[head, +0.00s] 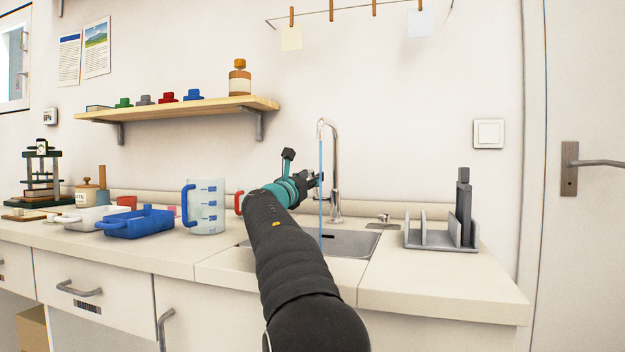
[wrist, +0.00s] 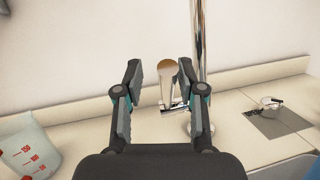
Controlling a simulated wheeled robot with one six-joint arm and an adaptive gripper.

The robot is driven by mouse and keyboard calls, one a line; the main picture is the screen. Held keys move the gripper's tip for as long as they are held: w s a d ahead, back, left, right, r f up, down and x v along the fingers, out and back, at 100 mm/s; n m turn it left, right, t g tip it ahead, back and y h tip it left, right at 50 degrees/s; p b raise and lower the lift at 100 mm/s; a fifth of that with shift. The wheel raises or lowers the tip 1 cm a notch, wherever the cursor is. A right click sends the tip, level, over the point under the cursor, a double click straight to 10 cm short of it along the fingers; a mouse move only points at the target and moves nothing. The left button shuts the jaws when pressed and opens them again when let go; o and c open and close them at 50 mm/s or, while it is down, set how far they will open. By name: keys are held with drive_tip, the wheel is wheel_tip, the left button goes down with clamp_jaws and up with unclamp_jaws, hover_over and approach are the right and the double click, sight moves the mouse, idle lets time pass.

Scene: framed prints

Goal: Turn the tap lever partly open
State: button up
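The chrome tap (head: 335,165) stands upright behind the sink (head: 350,243), with a curved spout at its top. A thin blue stream (head: 320,195) hangs straight down from the spout towards the sink. In the wrist view the chrome tap lever (wrist: 168,88) shows between my fingers, its rounded end towards the camera, left of the upright tap pipe (wrist: 200,45). My gripper (wrist: 160,68) is open, one finger on each side of the lever, with gaps visible. In the head view my gripper (head: 314,181) is close to the tap column and hides the lever.
A clear jug (head: 206,208) with a blue handle and a blue tray (head: 140,222) stand left of the sink. A grey rack (head: 430,238) stands to the right. A shelf (head: 180,108) hangs above on the left.

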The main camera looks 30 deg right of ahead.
drive_tip(key=shift+s+d, duration=0.15)
drive_tip(key=shift+d, duration=0.1)
drive_tip(key=v, duration=1.2)
